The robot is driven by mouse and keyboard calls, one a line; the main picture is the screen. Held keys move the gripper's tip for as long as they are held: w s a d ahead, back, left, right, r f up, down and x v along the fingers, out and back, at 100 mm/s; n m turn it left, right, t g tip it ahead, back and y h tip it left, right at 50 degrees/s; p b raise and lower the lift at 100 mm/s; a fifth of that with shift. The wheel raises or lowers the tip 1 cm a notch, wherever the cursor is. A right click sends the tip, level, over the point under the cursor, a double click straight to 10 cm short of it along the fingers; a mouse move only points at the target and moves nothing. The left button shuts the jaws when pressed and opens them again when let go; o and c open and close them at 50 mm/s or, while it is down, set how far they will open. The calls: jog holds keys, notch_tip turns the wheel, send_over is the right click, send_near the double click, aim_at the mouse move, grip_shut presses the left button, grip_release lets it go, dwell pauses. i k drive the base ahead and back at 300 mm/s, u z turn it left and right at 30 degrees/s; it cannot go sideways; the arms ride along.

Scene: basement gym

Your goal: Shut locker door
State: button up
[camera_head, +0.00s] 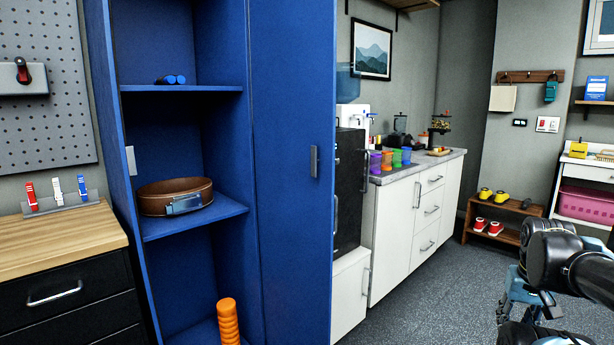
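The tall blue locker (120,260) stands open at the left, with its shelves exposed. Its blue door (285,150) stands swung out on the right side of the opening. A grey handle (314,161) is near the door's right edge. A small pale plate (131,160) is on the locker's left side. My gripper (508,312) is at the lower right, partly cut off by the frame, over the floor and well apart from the door. The arm hides part of it, and I cannot tell whether its fingers are open.
A brown belt (175,196) lies on the locker's middle shelf and an orange roller (228,322) stands low inside. A wooden-topped cabinet (60,240) adjoins the locker's left. White counter units (405,215) stand behind the door. Grey floor (430,300) is clear between door and arm.

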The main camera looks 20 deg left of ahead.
aim_at(293, 43)
jog(key=u, duration=0.05)
jog(key=i, duration=2)
jog(key=u, duration=4.65)
